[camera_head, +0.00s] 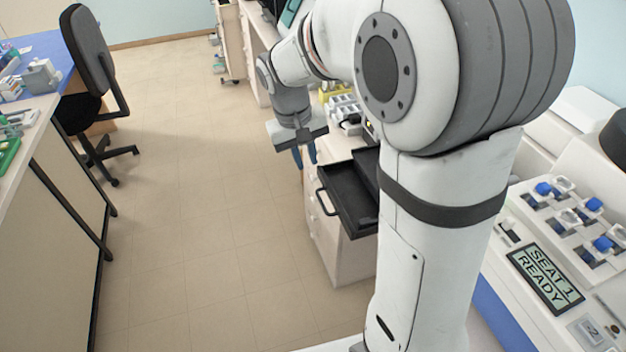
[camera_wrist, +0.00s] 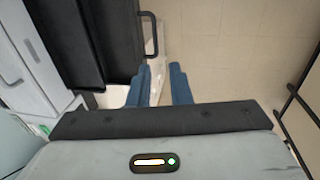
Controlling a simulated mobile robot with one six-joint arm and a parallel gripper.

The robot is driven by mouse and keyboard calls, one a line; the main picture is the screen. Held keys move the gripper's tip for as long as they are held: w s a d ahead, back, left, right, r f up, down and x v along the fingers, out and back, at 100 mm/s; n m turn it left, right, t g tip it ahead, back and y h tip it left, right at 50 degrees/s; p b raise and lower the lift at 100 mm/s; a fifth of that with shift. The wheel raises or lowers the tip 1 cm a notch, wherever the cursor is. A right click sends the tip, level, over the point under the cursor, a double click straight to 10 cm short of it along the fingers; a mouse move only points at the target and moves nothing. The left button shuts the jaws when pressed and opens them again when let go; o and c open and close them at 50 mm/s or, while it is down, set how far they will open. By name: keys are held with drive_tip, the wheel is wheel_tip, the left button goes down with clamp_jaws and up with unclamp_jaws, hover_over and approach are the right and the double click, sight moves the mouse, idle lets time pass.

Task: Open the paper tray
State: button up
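The paper tray (camera_head: 352,210) is a black open-topped drawer that stands out from its black housing beside the white cabinet. Its black bar handle (camera_head: 324,202) is on its front. In the wrist view the black tray (camera_wrist: 115,35) is at the upper left, with the handle (camera_wrist: 153,34) at its right edge. My gripper (camera_head: 306,160) is up and to the left of the tray in the head view. Its blue fingers (camera_wrist: 160,88) are apart with nothing between them, and they are clear of the handle. My arm hides part of the tray's housing.
A white cabinet (camera_head: 349,262) stands under the tray. A staining machine with a "SEAT 1 READY" display (camera_head: 545,279) is at the right. A bench (camera_head: 50,205) and a dark chair (camera_head: 90,60) are at the left. The floor (camera_head: 200,200) between is clear.

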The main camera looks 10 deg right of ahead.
drive_tip(key=b, duration=0.6)
approach(321, 202)
drive_tip(key=f, duration=0.3)
drive_tip(key=d+f, duration=0.1)
drive_tip(key=f, duration=0.3)
drive_tip(key=shift+w+d+f, duration=0.1)
drive_tip(key=shift+d+f, duration=0.1)
clamp_jaws()
